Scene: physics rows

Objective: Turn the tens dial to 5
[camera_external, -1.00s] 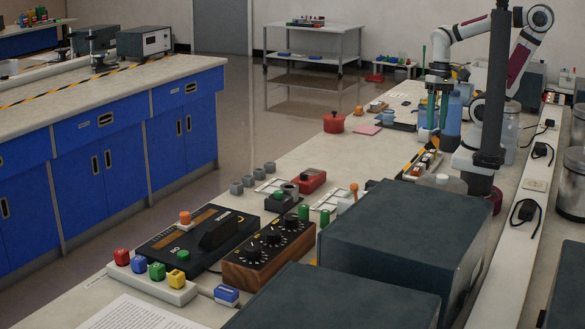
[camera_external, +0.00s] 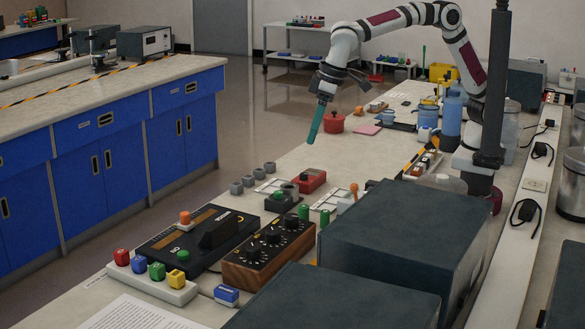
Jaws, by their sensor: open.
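A wooden-sided box with a black top (camera_external: 262,272) stands on the bench at the front. It carries three black knobs in a row: a near one (camera_external: 253,251), a middle one (camera_external: 272,236) and a far one (camera_external: 291,221). The markings are too small to read, so I cannot tell which is the tens dial or where it points. My gripper (camera_external: 312,139), with teal fingers, hangs in the air beyond the box, pointing down and empty. One finger largely hides the other from this side.
A black panel with a raised block (camera_external: 217,232) stands left of the box. Large dark cases (camera_external: 405,240) stand close on its right. Green cylinders (camera_external: 303,212), a red device (camera_external: 312,181) and a red pot (camera_external: 333,122) are behind. Coloured buttons (camera_external: 157,271) stand at the front left.

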